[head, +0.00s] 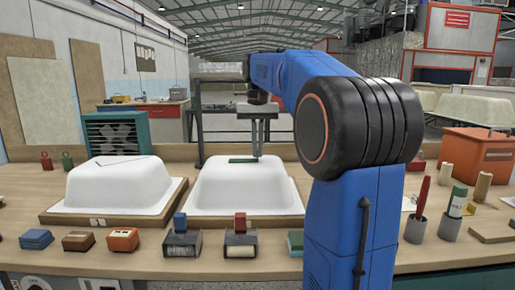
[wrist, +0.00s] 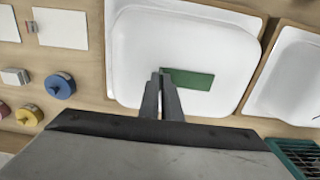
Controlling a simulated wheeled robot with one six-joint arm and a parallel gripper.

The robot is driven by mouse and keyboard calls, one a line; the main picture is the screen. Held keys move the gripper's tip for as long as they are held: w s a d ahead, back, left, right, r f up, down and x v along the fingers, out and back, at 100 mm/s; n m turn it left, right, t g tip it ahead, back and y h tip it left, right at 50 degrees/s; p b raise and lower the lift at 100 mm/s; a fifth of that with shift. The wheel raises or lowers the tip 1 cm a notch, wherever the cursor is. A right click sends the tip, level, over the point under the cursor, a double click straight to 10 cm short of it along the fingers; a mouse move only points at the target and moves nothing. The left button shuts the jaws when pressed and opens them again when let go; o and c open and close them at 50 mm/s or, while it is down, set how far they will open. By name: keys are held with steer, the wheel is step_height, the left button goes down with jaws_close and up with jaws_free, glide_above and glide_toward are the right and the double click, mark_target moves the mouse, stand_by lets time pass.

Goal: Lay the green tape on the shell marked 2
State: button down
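The green tape (head: 241,161) is a short, flat dark green strip over the top of the middle white shell (head: 246,188). It also shows in the wrist view (wrist: 190,79), extending right from my fingertips. My gripper (head: 257,154) points down over that shell, at the right end of the tape in the head view. Its fingers (wrist: 163,74) are close together and look shut on the tape's end. I cannot tell whether the tape rests fully on the shell. No mark is readable on this shell.
Another white shell (head: 115,187) stands to the left on a wooden board with a small label. Stamps and blocks (head: 181,241) line the front edge. Cups with markers (head: 450,224) and an orange box (head: 475,154) stand at right. A green-framed fan (head: 117,134) stands behind.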

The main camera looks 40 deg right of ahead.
steer(key=shift+f, duration=0.15)
steer(key=c, duration=1.4)
jaws_free()
steer(key=shift+r, duration=3.55)
